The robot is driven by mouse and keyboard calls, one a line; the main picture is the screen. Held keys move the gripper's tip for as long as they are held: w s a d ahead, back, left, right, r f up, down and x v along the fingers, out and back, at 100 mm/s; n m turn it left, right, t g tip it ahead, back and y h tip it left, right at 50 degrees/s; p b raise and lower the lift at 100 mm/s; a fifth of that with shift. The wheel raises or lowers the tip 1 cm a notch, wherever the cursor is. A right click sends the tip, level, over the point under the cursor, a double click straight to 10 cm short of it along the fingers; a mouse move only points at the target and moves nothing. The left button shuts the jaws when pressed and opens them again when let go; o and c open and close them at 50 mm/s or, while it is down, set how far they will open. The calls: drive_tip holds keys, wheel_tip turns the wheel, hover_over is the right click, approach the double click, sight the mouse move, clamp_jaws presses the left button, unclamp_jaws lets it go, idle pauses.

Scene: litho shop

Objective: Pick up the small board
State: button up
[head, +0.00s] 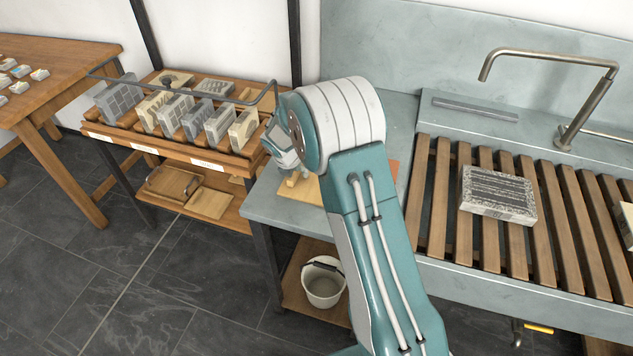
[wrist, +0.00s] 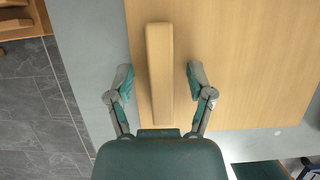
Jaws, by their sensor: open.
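A flat pale wooden board (wrist: 250,70) lies on the grey bench top; part of it (head: 309,190) shows beside my arm in the head view. A narrow wooden bar (wrist: 160,95) lies or stands on it near its left edge; I cannot tell if it is fixed to the board. My gripper (wrist: 159,67) is open over the board, one finger on each side of the bar, with a gap on both sides. In the head view my arm hides much of the board and most of my gripper.
A slatted sink rack (head: 460,235) with a speckled stone block (head: 497,195) lies right. A wooden rack (head: 120,133) with several stone slabs stands left. A white bucket (head: 323,283) sits on the shelf below the bench. Two other boards lie on a low shelf (head: 232,218).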

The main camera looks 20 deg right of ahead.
drive_tip(key=shift+c, duration=0.3)
clamp_jaws()
drive_tip(key=shift+f, duration=0.1)
drive_tip(key=shift+s, duration=0.1)
wheel_tip(320, 180, up, 3)
drive_tip(key=shift+f, duration=0.1)
drive_tip(key=s+d+r, duration=0.8)
drive_tip(key=s+r, duration=0.2)
drive_tip(key=s, duration=0.1)
drive_tip(key=shift+s+r, duration=0.15)
drive_tip(key=shift+r, duration=0.15)
